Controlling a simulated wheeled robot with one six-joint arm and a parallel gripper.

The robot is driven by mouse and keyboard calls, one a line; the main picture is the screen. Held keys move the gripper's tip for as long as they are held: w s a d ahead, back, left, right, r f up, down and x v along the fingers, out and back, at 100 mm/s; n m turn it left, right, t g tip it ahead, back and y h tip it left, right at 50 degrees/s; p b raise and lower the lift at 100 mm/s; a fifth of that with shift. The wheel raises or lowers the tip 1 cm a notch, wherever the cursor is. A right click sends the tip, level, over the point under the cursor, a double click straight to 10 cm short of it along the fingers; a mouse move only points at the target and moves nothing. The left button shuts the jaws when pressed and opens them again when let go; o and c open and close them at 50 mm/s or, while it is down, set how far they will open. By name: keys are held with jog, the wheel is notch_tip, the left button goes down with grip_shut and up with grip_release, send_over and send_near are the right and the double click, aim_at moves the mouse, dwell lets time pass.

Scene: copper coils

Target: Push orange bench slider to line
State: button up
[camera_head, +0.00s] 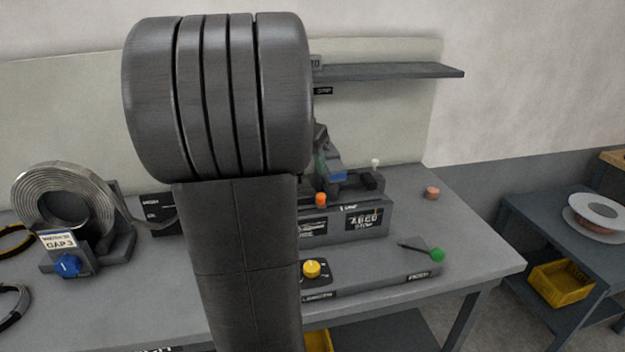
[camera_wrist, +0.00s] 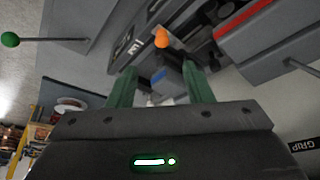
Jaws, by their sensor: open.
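The orange slider knob (camera_head: 321,199) stands on the front part of a grey bench device (camera_head: 345,225), just right of my arm in the head view. In the wrist view the orange knob (camera_wrist: 162,38) shows beyond the fingertips, roughly centred between them, with a visible gap. My gripper (camera_wrist: 160,68) has two green fingers spread apart, with nothing held. A small blue part (camera_wrist: 159,77) shows between the fingers, farther back. My arm covers the left part of the device in the head view. I cannot make out a target line clearly.
A yellow knob (camera_head: 311,269) and a green-tipped lever (camera_head: 437,255) sit in front of the device. A coil (camera_head: 68,200) with a blue knob (camera_head: 67,265) stands at left. A shelf (camera_head: 400,72) hangs behind. The right side of the bench is mostly clear.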

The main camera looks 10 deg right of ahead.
aim_at(320, 195)
jog(key=x, duration=1.3)
jog(key=shift+w+d+f, duration=0.15)
jog(key=shift+w+d, duration=0.05)
jog(key=shift+w, duration=0.25)
grip_shut()
